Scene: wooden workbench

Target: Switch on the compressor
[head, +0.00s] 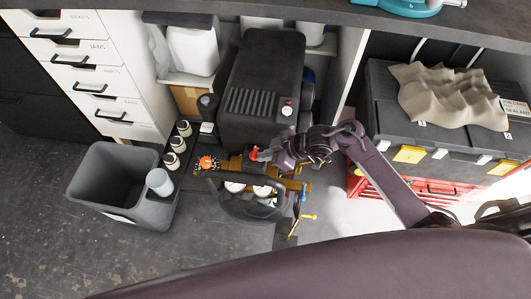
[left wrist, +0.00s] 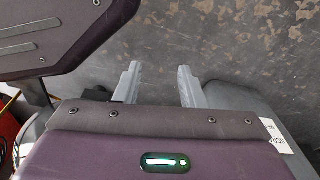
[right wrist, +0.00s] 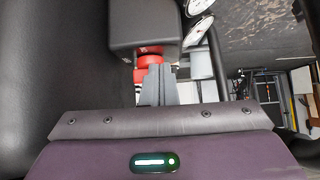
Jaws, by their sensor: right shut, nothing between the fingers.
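The compressor (head: 262,85) stands under the bench, with a black vented cover and a small red-topped part (head: 287,111) on its front. My right gripper (head: 264,154) is in front of it, low down, beside a small red part (head: 254,154). In the right wrist view the right gripper (right wrist: 157,75) is shut and empty. Its tips are right at a red knob (right wrist: 150,60) under a dark box (right wrist: 143,25); I cannot tell whether they touch. My left gripper (left wrist: 158,85) is open and empty above the floor, and is outside the head view.
A grey bin (head: 105,180) and a bottle rack stand left of the compressor. A dark case (head: 385,110) with a draped cloth (head: 450,95) is to the right. The floor at left is clear.

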